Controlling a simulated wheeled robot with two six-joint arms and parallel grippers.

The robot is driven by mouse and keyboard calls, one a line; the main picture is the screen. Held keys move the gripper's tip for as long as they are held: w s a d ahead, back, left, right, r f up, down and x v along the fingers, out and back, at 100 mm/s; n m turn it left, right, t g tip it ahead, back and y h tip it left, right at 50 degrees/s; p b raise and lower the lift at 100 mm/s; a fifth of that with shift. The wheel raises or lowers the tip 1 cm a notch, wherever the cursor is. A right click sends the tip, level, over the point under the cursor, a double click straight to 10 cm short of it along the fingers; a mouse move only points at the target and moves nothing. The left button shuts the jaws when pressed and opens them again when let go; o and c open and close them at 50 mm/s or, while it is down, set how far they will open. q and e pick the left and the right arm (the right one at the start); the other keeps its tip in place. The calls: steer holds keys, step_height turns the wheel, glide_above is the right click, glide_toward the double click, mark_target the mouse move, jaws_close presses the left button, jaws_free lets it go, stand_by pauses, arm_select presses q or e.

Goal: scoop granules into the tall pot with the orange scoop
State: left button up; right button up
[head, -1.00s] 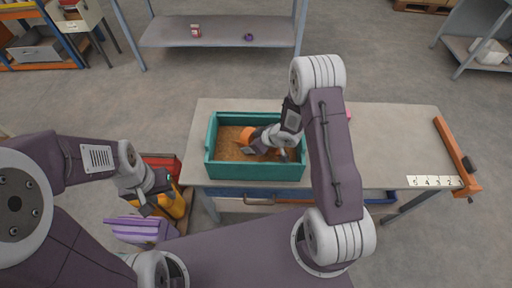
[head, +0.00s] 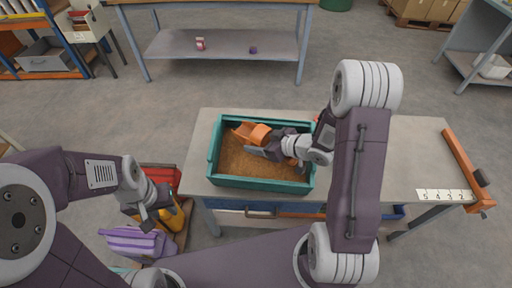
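A teal bin (head: 262,183) on the workbench holds brown granules (head: 240,160). The orange scoop (head: 254,133) is inside the bin's outline near its back wall, tilted, its mouth toward the left. My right gripper (head: 262,147) is at the scoop's right end and appears shut on its handle, which the fingers hide. I cannot tell whether the scoop touches the granules or holds any. My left gripper (head: 146,214) hangs left of the bench, above a striped purple item; its fingers are too small to judge. I cannot make out the tall pot.
The grey workbench (head: 410,150) is clear on the right, up to an orange bar (head: 466,170) and a numbered strip (head: 445,196). A red crate (head: 160,176), a yellow object (head: 172,219) and the striped purple item (head: 137,243) are left of the bench. A shelf table (head: 222,43) stands behind.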

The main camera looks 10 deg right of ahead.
steer(key=r, duration=0.1)
steer(key=r+b, duration=0.1)
steer(key=shift+s+d+r, duration=0.3)
steer(key=shift+d, duration=0.1)
steer(key=shift+s+r, duration=0.1)
steer(key=shift+r, duration=0.35)
